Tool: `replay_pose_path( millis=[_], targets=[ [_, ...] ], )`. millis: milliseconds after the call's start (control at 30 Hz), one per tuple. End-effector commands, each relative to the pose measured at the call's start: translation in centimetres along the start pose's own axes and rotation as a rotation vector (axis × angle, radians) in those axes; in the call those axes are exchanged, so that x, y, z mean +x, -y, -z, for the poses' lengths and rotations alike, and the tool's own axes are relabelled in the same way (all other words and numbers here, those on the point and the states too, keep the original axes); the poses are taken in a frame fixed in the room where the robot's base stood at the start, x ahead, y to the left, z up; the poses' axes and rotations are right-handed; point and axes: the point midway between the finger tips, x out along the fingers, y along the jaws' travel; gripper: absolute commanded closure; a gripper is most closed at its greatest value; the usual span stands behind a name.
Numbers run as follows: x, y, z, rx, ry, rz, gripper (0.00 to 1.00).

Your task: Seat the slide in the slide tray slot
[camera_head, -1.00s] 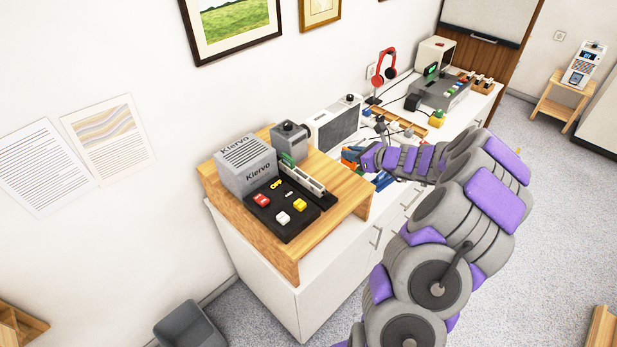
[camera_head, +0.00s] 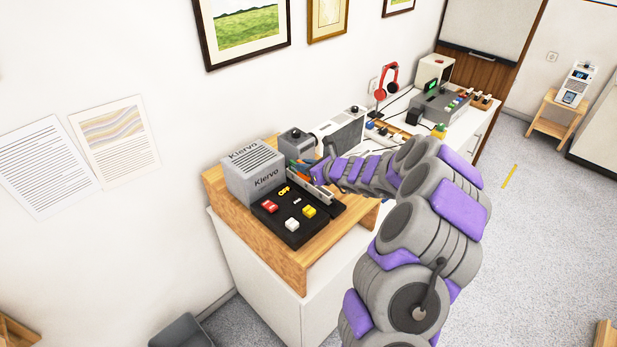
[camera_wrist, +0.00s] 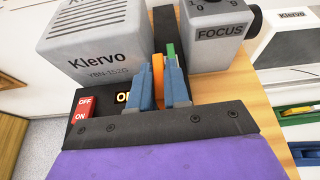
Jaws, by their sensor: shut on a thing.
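My gripper (camera_head: 308,170) is over the slide tray (camera_head: 322,195), beside the grey Klervo projector (camera_head: 254,176). In the wrist view its blue fingers (camera_wrist: 160,75) are shut on a thin orange piece (camera_wrist: 158,72), which seems to be the slide and stands upright between them. A green piece (camera_wrist: 170,51) shows just behind the right finger; whether it touches the held piece is unclear. The tray is mostly hidden by my fingers in the wrist view. The slot and the slide's lower edge are hidden, so I cannot tell whether it is in the slot.
A grey FOCUS unit (camera_wrist: 219,38) stands close on the right of my fingers, and the projector (camera_wrist: 95,40) close on the left. A black panel (camera_head: 290,228) with red, yellow and white switches lies in front. Headphones (camera_head: 387,80) and other devices stand farther back on the counter.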

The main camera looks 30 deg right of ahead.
Motion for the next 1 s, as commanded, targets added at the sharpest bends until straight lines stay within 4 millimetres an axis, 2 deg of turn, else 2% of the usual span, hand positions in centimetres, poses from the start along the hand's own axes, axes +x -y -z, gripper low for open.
replay_pose_path(
  millis=[300,533,567,800,1000],
  targets=[
    [1.1,1.4,3.9,0.015,-0.003,-0.001,1.0],
    [1.4,1.0,4.1,0.008,-0.01,0.006,1.0],
    [1.4,1.0,4.1,0.008,-0.01,0.006,0.81],
    [1.3,0.9,3.8,0.007,-0.005,0.004,0.58],
    [1.2,0.8,3.7,0.007,-0.002,0.003,0.58]
  ],
)
